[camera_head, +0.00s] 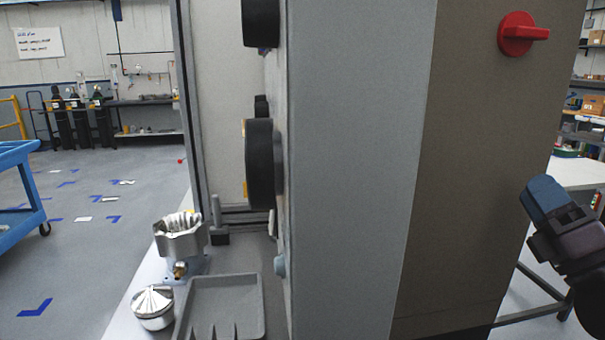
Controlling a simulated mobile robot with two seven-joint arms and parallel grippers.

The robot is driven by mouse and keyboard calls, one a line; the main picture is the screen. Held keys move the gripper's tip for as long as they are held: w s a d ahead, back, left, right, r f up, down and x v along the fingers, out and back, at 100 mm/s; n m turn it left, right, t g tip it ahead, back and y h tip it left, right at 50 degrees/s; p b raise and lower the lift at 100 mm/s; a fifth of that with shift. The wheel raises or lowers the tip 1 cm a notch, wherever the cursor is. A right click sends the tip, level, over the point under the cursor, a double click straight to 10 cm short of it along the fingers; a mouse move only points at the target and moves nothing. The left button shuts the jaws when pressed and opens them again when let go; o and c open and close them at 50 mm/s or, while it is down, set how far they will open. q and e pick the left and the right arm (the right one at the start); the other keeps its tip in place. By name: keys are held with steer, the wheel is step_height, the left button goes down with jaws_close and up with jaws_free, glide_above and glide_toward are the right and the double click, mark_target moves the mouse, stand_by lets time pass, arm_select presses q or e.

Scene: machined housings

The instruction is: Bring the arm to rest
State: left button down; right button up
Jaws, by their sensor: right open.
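My right gripper (545,200) is at the right edge, a dark body with a blue part pointing up and left. It is open, and I see nothing held in it. It is to the right of the large grey and brown cabinet (360,150) and appears apart from it. My left gripper is out of view. A silver machined housing (180,240) with a ribbed top stands at the lower left. A round silver part with a conical finned top (153,303) is in front of it. Both are far from my right gripper.
A grey tray (258,315) lies beside the silver parts. The cabinet, with a red knob (520,34) and black round fittings (260,165), blocks the middle. A pale table (580,175) stands behind my right gripper. A blue cart (20,195) is at far left, with open floor beside it.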

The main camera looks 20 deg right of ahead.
steer(key=s+f+m+g+h, duration=0.3)
steer(key=f+m+g+h, duration=0.3)
steer(key=f+m, duration=0.6)
steer(key=s+f+m+g+h, duration=0.3)
steer(key=f+m+g, duration=0.45)
steer(key=f, duration=0.85)
steer(key=s+a+f+m+g+y, duration=0.7)
steer(key=s+a+f+g, duration=0.3)
steer(key=s+a+f, duration=0.6)
steer(key=w+a+f+n+t+p, duration=0.1)
steer(key=w+f+t+p, duration=0.1)
steer(key=w+t, duration=0.7)
steer(key=shift+a+f+y, duration=0.15)
steer(key=shift+f+y, duration=0.15)
steer(key=shift+f, duration=0.45)
